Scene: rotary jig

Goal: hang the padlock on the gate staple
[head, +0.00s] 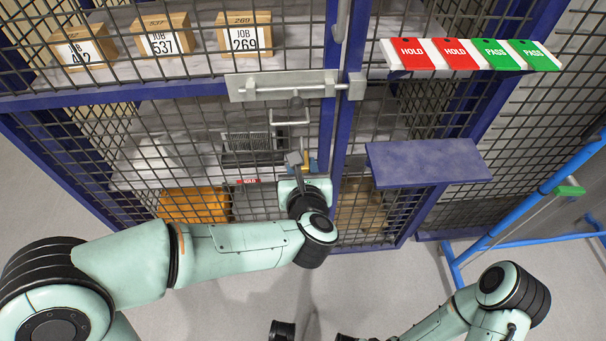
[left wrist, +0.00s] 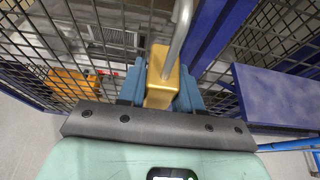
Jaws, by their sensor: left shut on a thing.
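My left gripper (head: 301,166) is shut on the padlock. In the left wrist view the padlock has a brass body (left wrist: 162,88) between blue-grey fingers, and a grey shackle (left wrist: 181,28) rises out of the top edge. In the head view only a small brass part (head: 312,165) shows beside the fingers. A grey bolt plate (head: 250,87) sits on the gate above the gripper, with a metal block (head: 357,86) at its right end. A bent grey rod shows just below the plate; I cannot tell whether it is the shackle. I cannot make out the staple clearly.
The mesh gate has a blue frame (head: 328,130). Job boxes (head: 245,36) stand behind the mesh. A blue shelf (head: 430,162) projects right of the post, below a row of HOLD and PASS tags (head: 470,55). An orange bin (head: 195,205) is low behind the mesh.

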